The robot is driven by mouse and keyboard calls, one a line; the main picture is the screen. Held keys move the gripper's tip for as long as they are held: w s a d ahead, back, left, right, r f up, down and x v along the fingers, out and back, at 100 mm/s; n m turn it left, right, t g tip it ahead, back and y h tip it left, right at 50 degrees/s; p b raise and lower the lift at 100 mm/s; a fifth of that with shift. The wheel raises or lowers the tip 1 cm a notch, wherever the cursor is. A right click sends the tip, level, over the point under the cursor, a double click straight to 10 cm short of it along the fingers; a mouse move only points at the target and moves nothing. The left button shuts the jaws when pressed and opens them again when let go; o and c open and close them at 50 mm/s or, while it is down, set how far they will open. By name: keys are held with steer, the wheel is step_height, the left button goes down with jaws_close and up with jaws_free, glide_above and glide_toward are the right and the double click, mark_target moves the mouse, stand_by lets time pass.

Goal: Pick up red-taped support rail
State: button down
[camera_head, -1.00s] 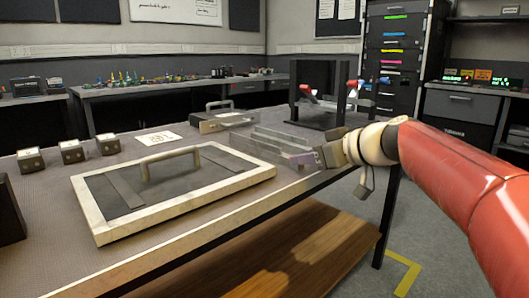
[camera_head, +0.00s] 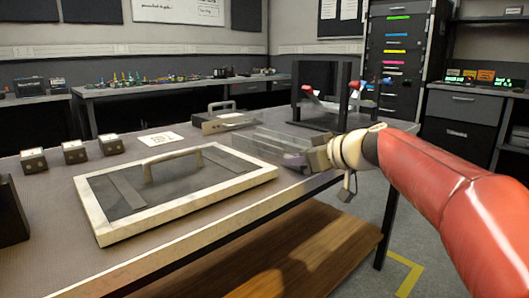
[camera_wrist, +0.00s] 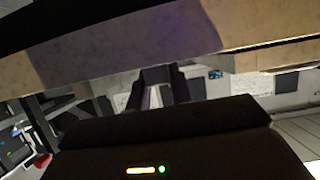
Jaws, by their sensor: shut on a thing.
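A long pale rail with a purple band (camera_wrist: 140,42) runs across the top of the wrist view. The dark fingers of my gripper (camera_wrist: 160,85) reach up to it at the band and are shut on it. In the head view my gripper (camera_head: 300,161) is low over the right part of the table, beside the clear trays. The rail's full length is hidden there. No red tape shows on the held rail. Red-tipped parts (camera_head: 308,91) show on a black stand (camera_head: 322,115) at the back right of the table.
A framed panel with a handle (camera_head: 106,226) covers the table's front middle. Clear trays (camera_head: 262,142) lie left of my gripper. A grey case (camera_head: 222,124) is behind them. Several small boxes (camera_head: 75,152) stand at the left. The table's right edge (camera_head: 335,176) is near my gripper.

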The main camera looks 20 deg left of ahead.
step_height(320, 180, up, 20)
steer(key=p, duration=0.7)
stand_by(0.4)
